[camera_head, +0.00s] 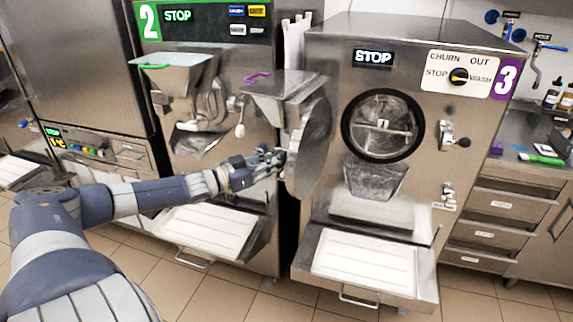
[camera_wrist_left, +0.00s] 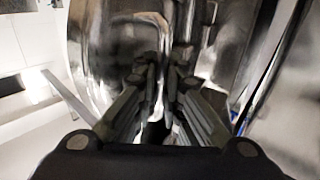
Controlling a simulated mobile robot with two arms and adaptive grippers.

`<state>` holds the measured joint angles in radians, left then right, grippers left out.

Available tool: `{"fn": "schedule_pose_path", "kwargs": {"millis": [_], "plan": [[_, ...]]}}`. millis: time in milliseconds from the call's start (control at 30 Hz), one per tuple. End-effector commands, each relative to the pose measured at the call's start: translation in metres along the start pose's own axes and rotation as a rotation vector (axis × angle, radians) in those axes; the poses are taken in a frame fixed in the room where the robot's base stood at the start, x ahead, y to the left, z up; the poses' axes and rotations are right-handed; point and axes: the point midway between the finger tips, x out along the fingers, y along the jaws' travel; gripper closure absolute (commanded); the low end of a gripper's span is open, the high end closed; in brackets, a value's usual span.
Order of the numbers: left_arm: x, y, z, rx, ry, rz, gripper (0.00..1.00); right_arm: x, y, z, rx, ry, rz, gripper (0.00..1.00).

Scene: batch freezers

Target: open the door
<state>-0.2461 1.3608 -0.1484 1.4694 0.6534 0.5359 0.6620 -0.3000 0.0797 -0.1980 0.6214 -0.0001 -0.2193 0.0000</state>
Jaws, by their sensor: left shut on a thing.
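The door (camera_head: 313,148) of freezer number 3 is a round steel disc with a hopper (camera_head: 287,86) on it. It stands swung out to the left, seen nearly edge-on. The round opening (camera_head: 383,125) with its black ring is uncovered on the machine's front. My left gripper (camera_head: 275,160) is at the door's left side, below the hopper, shut on a part of it. In the left wrist view, the fingers (camera_wrist_left: 165,75) close around a shiny metal part, likely the door handle; its exact shape is blurred. My right gripper is not in view.
A white tray shelf (camera_head: 365,260) juts out below the opening. A counter with drawers (camera_head: 505,205) is at the right. The tiled floor in front is clear.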

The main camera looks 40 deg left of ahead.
Motion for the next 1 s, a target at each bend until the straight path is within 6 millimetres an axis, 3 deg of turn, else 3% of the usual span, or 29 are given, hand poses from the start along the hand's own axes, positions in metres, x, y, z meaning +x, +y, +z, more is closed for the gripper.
{"fn": "schedule_pose_path", "kwargs": {"millis": [33, 667, 700, 767, 1000], "plan": [[-0.0042, -0.0014, 0.0095, -0.008, -0.015, 0.005, 1.00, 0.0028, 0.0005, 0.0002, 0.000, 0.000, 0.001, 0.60], [-0.0092, -0.0051, 0.0088, -0.009, -0.015, 0.027, 1.00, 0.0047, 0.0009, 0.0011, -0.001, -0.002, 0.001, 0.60], [-0.0092, -0.0051, 0.0089, -0.009, -0.015, 0.027, 0.85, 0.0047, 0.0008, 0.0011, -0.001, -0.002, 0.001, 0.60], [-0.0091, -0.0051, 0.0084, -0.008, -0.014, 0.027, 0.71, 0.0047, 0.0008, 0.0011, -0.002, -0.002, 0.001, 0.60], [-0.0079, -0.0056, 0.0040, -0.004, -0.007, 0.028, 0.71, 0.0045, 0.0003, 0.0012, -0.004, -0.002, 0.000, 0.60]]}}
